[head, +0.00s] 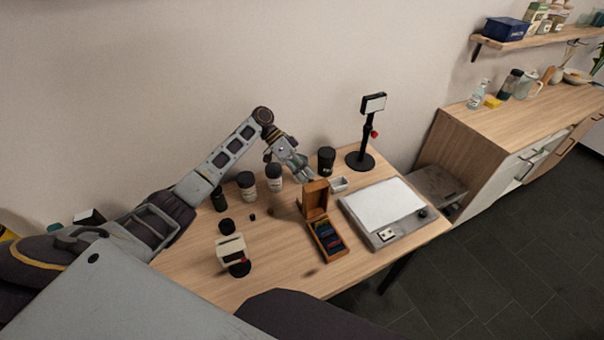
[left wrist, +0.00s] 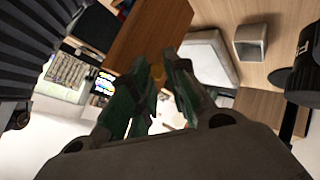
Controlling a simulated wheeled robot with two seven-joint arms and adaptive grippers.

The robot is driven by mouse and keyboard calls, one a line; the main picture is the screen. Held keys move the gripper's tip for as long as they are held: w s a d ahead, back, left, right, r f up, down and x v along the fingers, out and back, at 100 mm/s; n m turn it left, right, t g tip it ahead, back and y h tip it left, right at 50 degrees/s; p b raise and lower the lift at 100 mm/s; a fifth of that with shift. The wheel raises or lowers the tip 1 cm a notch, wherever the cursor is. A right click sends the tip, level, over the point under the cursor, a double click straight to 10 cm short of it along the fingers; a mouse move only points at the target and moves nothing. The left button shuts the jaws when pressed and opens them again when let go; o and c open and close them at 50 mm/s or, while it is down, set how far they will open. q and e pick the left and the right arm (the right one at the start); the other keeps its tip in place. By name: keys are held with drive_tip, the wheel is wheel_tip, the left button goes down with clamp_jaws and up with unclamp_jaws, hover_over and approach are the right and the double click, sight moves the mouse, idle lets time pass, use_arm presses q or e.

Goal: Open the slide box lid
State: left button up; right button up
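The slide box (head: 328,246) is a small wooden case on the table. Its lid (head: 316,196) stands raised at the box's back edge, and colored slides (head: 327,233) show inside. My left gripper (head: 308,178) is at the lid's upper edge, on the side away from me. In the left wrist view the wooden lid (left wrist: 150,35) is just beyond my left fingertips (left wrist: 158,64). The fingertips are close together, with a small yellowish spot between them. I cannot tell whether they touch or hold the lid. My right gripper is not in view.
A white light panel (head: 384,206) lies right of the box. A small white tray (head: 339,185), a black cup (head: 326,160) and a black stand (head: 361,160) are behind. Dark jars (head: 246,184) and a small device (head: 231,251) are left. Bare tabletop lies in front of the box.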

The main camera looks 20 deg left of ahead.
use_arm(q)
drive_tip(key=o, duration=0.5)
drive_tip(key=f, duration=0.1)
drive_tip(key=d, duration=0.1)
drive_tip(key=f, duration=0.1)
drive_tip(key=shift+s+d+f, duration=0.2)
drive_tip(key=shift+s+f, duration=0.1)
drive_tip(key=shift+a, duration=0.3)
drive_tip(key=shift+w+d+r+v, duration=0.1)
drive_tip(key=shift+d+r+v, duration=0.1)
drive_tip(key=shift+v, duration=1.2)
drive_tip(key=shift+w+d+r+v, duration=0.15)
drive_tip(key=shift+r+v, duration=0.05)
drive_tip(key=shift+v, duration=1.25)
drive_tip(key=shift+w+d+r+v, duration=0.1)
drive_tip(key=shift+d+r+v, duration=0.1)
drive_tip(key=shift+v, duration=1.2)
